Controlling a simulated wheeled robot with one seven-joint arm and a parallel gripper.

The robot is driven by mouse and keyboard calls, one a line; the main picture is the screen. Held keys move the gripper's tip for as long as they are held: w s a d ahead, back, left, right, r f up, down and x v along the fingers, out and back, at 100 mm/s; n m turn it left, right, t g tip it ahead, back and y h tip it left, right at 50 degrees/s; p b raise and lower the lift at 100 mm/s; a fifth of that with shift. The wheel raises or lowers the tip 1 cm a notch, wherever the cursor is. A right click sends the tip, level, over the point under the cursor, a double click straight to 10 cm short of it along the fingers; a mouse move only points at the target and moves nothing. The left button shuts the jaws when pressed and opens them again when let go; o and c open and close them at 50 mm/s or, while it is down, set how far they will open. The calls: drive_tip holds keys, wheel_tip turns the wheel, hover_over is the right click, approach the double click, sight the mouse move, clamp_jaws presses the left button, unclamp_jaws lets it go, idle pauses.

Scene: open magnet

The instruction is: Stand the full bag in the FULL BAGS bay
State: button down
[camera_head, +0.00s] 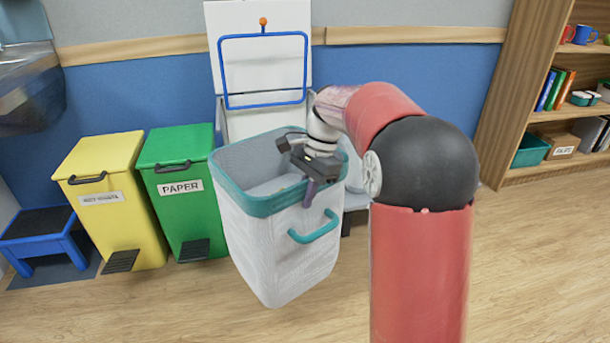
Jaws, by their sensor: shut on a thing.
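The bag (270,248) is a large white, box-shaped bag with a teal rim and a teal handle (315,228) on its side. It is in the middle of the head view, tilted, with its bottom corner low in the picture. I cannot tell whether it touches the floor. Its open top shows pale grey inside. My gripper (311,187) comes down at the right part of the rim and is shut on it; the fingertips are partly hidden. No FULL BAGS label is readable in view.
A white stand (262,65) with a blue frame rises behind the bag. A green PAPER bin (181,200), a yellow bin (112,205) and a blue step stool (42,236) stand left. A wooden shelf (500,110) is at the right. The wooden floor at right is clear.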

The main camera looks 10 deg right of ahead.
drive_tip(key=s+f+n+g+h, duration=0.1)
drive_tip(key=f+n, duration=0.5)
drive_tip(key=f, duration=0.7)
drive_tip(key=s+f+n+g+h, duration=0.1)
drive_tip(key=s+f+n+h, duration=0.1)
drive_tip(key=f+n, duration=0.5)
drive_tip(key=x, duration=0.6)
drive_tip(key=shift+d+f, duration=0.35)
drive_tip(key=shift+w+d, duration=0.1)
drive_tip(key=shift+w, duration=0.05)
